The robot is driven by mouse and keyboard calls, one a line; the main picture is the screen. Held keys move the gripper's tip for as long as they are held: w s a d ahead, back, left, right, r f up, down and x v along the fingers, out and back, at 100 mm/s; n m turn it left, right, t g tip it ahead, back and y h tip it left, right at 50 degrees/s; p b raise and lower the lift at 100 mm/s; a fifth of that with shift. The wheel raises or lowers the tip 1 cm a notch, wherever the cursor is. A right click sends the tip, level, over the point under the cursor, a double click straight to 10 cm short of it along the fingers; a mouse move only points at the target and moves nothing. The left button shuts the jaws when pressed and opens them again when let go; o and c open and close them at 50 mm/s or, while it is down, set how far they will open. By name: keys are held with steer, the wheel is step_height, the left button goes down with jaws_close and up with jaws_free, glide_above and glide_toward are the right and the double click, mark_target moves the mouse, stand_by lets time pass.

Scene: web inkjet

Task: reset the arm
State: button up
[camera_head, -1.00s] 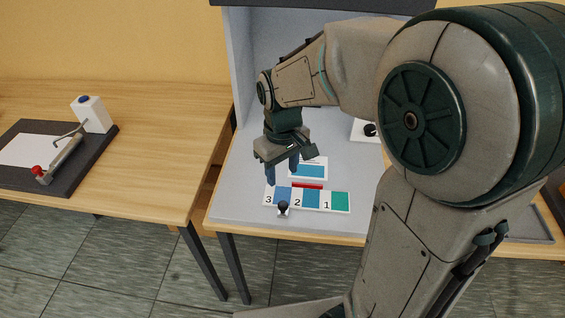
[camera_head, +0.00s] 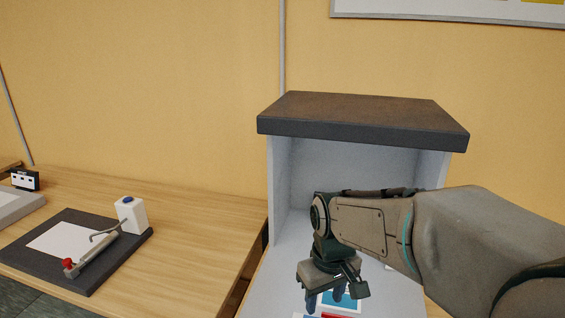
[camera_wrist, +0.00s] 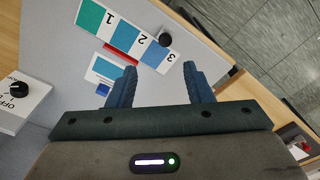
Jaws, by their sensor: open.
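My gripper (camera_head: 326,297) hangs from my arm in front of the grey booth, pointing down. In the wrist view my gripper (camera_wrist: 160,82) shows two blue fingers spread apart with nothing between them. Beyond the fingertips lies a white strip (camera_wrist: 177,41) with blue and green patches numbered 1, 2 and 3. A small black knob (camera_wrist: 165,39) sits at the strip's edge near the 3. In the head view the lower part of the fingers is near the bottom edge, over a white and blue card (camera_head: 347,300).
The grey booth (camera_head: 281,190) has a dark top slab (camera_head: 362,116). A box with a black dial (camera_wrist: 19,89) stands at the wrist view's left.

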steer(key=s+d+r+m+t, duration=0.2)
steer(key=s+d+m, duration=0.2)
steer(key=s, duration=0.5)
steer(key=shift+s+d+m+t, duration=0.4)
steer(key=shift+d, duration=0.65)
stand_by(1.9)
steer(key=shift+c, duration=1.1)
steer(key=shift+a, duration=0.1)
